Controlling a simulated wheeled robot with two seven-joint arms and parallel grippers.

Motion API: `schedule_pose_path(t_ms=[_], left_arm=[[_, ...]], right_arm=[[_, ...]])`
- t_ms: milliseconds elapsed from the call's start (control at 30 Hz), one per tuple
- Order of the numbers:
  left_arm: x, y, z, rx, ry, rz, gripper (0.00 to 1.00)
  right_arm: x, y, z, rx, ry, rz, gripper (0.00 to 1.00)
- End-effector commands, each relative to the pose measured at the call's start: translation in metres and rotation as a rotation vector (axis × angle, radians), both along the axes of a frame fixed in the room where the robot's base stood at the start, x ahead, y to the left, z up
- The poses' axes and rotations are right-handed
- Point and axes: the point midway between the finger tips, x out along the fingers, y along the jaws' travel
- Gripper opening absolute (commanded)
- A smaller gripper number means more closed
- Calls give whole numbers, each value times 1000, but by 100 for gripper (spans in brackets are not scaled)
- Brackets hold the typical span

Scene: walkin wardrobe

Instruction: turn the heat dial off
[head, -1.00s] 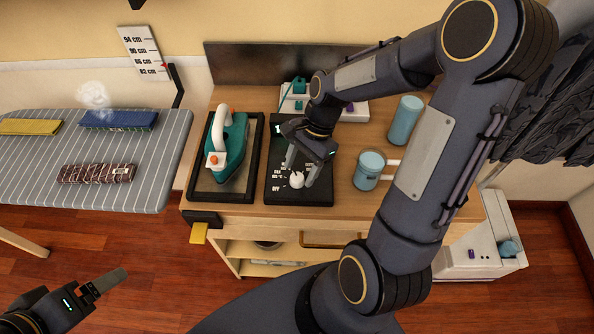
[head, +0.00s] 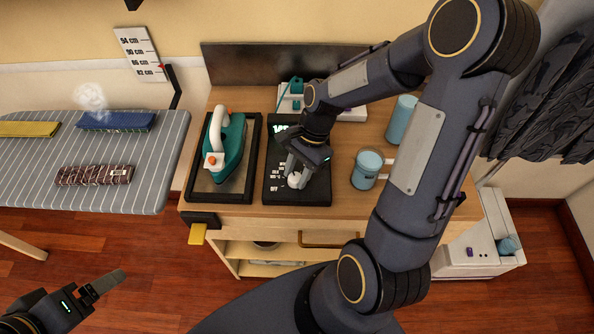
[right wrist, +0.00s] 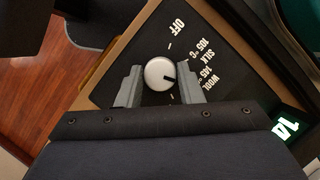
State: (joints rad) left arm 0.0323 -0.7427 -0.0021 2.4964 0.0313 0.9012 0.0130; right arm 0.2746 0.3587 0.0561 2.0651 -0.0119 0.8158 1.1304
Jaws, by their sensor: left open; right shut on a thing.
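The white round heat dial (right wrist: 160,73) sits on a black control panel (head: 322,190). It also shows in the head view (head: 293,181), partly covered by my fingers. Its dark pointer mark faces the 145 °C/WOOL side, away from the OFF label (right wrist: 180,26). My right gripper (right wrist: 159,86) is shut on the dial, one finger on each side; it comes down from above in the head view (head: 296,172). A lit green display (right wrist: 286,130) shows "14", with the rest cut off. My left gripper (head: 105,284) is open and empty, low at the left.
A teal iron (head: 229,146) stands on a dark-framed rest left of the panel. A blue mug (head: 366,170) and a blue cylinder (head: 400,119) stand to the right. The striped ironing board (head: 125,190) at left holds folded cloths. The floor around my left gripper is clear.

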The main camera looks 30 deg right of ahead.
Motion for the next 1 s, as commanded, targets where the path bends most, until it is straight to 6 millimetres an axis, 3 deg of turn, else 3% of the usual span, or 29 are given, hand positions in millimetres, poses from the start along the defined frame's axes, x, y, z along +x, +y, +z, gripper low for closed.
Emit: schedule_pose_path(t_ms=[367,1000], left_arm=[[0,0,5,0,0,0,83],[0,0,9,0,0,0,83]], right_arm=[[2,1,1,0,1,184,11],[5,3,0,-1,0,787,11]])
